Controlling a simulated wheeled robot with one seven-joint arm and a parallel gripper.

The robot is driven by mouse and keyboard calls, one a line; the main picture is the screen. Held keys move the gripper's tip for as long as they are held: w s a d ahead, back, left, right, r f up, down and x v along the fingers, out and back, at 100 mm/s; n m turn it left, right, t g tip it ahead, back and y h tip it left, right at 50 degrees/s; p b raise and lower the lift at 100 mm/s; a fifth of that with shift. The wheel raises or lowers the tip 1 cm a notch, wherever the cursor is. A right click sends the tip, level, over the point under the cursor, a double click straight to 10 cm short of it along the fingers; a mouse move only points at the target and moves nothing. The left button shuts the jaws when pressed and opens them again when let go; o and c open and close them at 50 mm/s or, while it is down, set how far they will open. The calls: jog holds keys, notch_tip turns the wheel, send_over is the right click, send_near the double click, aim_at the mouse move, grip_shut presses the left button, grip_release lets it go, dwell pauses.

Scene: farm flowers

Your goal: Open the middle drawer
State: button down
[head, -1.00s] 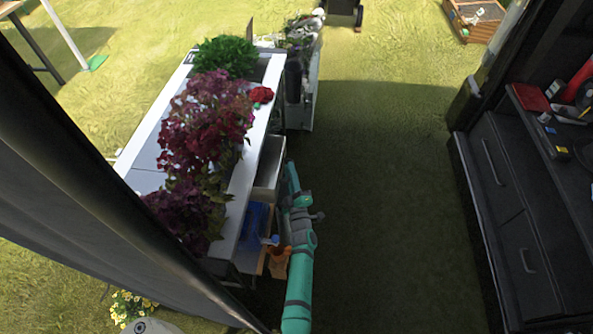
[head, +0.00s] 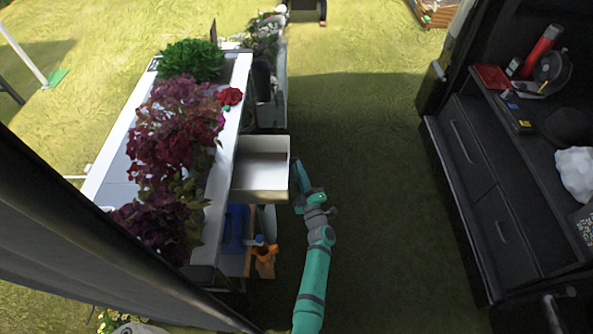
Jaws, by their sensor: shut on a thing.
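The drawer (head: 262,178) under the white table (head: 225,150) is pulled out to the right, and its white inside looks empty. I cannot tell from this view whether other drawers flank it. My gripper (head: 297,185) is at the drawer's outer front face, at the end of my teal arm. It is shut at that front, on what appears to be the drawer handle. The handle and the fingertips are too small and hidden to make out.
Dark red leafy plants (head: 175,135) and a green plant (head: 190,60) stand on the table. A blue item (head: 235,228) and an orange bottle (head: 265,260) sit on a lower shelf. A dark cabinet (head: 490,205) stands at right. Grass between is clear.

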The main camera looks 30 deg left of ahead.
jog(key=c, duration=2.1)
grip_release()
jog(key=shift+w, duration=0.1)
jog(key=shift+d+f, duration=0.1)
jog(key=shift+d, duration=0.05)
jog(key=v, duration=1)
jog(key=shift+s, duration=0.35)
jog(key=s+d+r+m+t+h, duration=0.2)
jog(key=s+d+m+h, duration=0.4)
jog(key=s, duration=0.5)
jog(key=s+d+r+m+t+h, duration=0.2)
jog(key=s+d+m+h, duration=0.2)
jog(key=s+d+m, duration=0.6)
jog(key=s+d+r+m+g+h, duration=0.1)
jog(key=s+d+r, duration=0.1)
jog(key=s, duration=0.3)
jog(key=s+d+r+m+h, duration=0.2)
jog(key=s+r, duration=0.3)
jog(key=s+d+r+m+g+h, duration=0.1)
jog(key=s+d+r+m+h, duration=0.1)
jog(key=s+r, duration=0.2)
jog(key=shift+s+d+r+g, duration=0.1)
jog(key=shift+s+d+g, duration=0.05)
jog(key=shift+s, duration=0.4)
jog(key=shift+s+d+g, duration=0.15)
jog(key=shift+s, duration=0.35)
